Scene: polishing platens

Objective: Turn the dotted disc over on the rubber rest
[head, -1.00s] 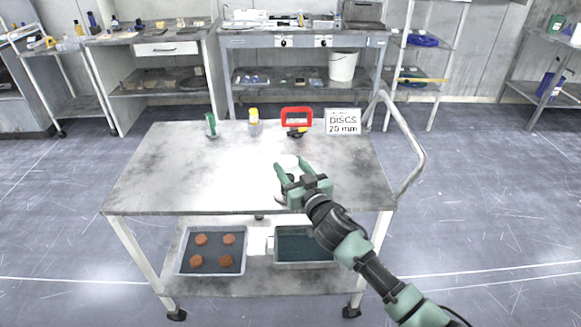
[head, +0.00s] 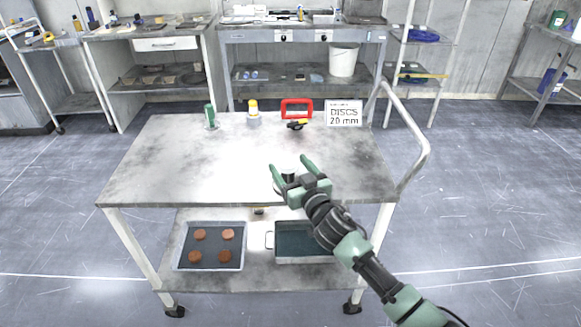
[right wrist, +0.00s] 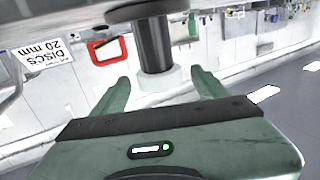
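My right gripper (head: 289,164) is open over the front right part of the cart top, its fingers apart. A small dark upright piece (head: 288,176) with a pale part shows between and behind its fingers. The right wrist view, which looks upside down, shows a dark post (right wrist: 155,43) between the open fingers (right wrist: 160,78). It has a pale round piece (right wrist: 150,78) at the finger end and a wide grey plate (right wrist: 145,10) at the other. I see no dots and cannot tell which part is disc or rubber rest. My left gripper is not in view.
A green item (head: 210,115), a yellow-capped bottle (head: 253,110), a red frame (head: 297,104) and a "DISCS 20 mm" sign (head: 344,113) stand along the cart's back edge. The lower shelf holds a tray (head: 209,267) with several brown discs and a dark-lined tray (head: 304,260). The cart top's left is clear.

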